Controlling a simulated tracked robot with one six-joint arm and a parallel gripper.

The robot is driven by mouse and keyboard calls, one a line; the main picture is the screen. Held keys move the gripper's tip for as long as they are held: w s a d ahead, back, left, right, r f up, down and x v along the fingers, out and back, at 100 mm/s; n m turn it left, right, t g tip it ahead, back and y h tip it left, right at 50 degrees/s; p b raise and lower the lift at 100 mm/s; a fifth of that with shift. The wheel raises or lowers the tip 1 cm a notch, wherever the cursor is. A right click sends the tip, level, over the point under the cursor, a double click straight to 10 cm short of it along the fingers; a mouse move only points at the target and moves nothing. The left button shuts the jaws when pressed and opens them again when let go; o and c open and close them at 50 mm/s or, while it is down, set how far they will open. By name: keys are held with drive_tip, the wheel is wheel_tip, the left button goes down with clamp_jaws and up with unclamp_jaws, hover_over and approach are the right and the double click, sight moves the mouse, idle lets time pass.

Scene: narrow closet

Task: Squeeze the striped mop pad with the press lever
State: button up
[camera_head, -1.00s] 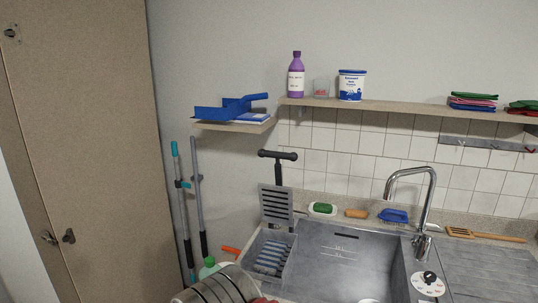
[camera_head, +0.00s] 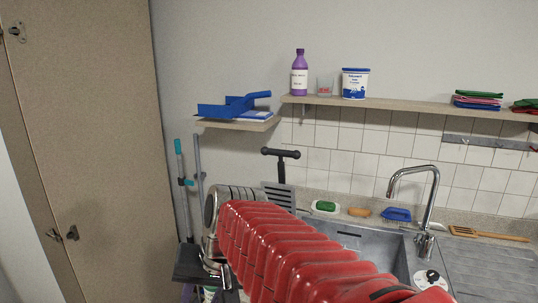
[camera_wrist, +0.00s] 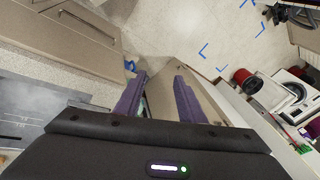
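The press lever (camera_head: 280,153) is a black T-handle standing upright behind the sink's left end. Its grey slotted plate (camera_head: 279,192) shows just below, partly covered by my red arm. The striped mop pad and the press tray are hidden behind my arm. My gripper (camera_wrist: 158,97) points down left of the sink, apart from the lever. Its two purple fingers are spread, with nothing clearly held between them. In the head view only its dark body and a bit of purple finger show at the lower left.
A steel tap (camera_head: 431,205) and sink stand right of my arm. A green sponge (camera_head: 325,206) and a blue brush (camera_head: 396,214) lie on the back ledge. A shelf (camera_head: 400,106) hangs above. Long poles (camera_head: 181,190) lean left. A red bucket (camera_wrist: 247,81) is in the wrist view.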

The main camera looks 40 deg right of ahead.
drive_tip(key=w+d+r+m+y, duration=0.1)
drive_tip(key=w+d+m+y, duration=0.1)
drive_tip(key=w+d+m, duration=0.45)
drive_tip(key=m+t+y, duration=0.5)
drive_tip(key=m+t, duration=0.7)
drive_tip(key=m, duration=0.5)
approach(282, 153)
drive_tip(key=shift+s+d, duration=1.1)
drive_tip(key=shift+s, duration=0.1)
drive_tip(key=x, duration=1.4)
drive_tip(key=shift+d+f, duration=0.1)
drive_tip(key=shift+f, duration=0.15)
